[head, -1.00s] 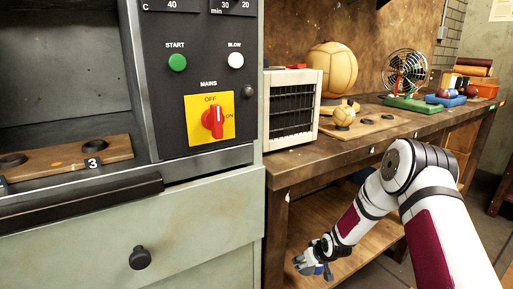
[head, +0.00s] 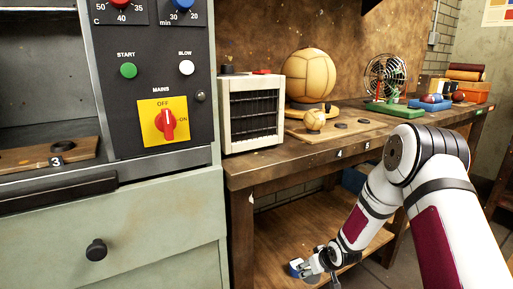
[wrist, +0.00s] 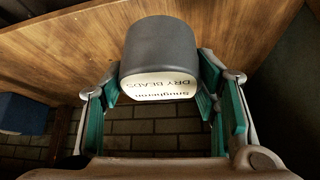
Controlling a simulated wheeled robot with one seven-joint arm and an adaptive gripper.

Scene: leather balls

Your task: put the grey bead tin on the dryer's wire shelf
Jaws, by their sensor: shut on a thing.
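The grey bead tin (wrist: 162,48) shows in the wrist view, with a dark grey side and a pale label face reading "DRY BEADS" upside down. My gripper (wrist: 158,84) is shut on it, a teal-padded finger on each side. In the head view my gripper (head: 304,268) is low, by the bench's lower shelf; I cannot make out the tin there. The dryer (head: 150,200) is the green-grey cabinet at left, with its control panel and a dark open chamber (head: 40,95). I cannot clearly make out the wire shelf inside.
The workbench (head: 265,165) stands right of the dryer. On it are a white grilled box (head: 252,112), a large tan ball (head: 308,76), a small ball (head: 314,120) on a board and a fan (head: 386,78). Its lower shelf (head: 285,225) has bare room.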

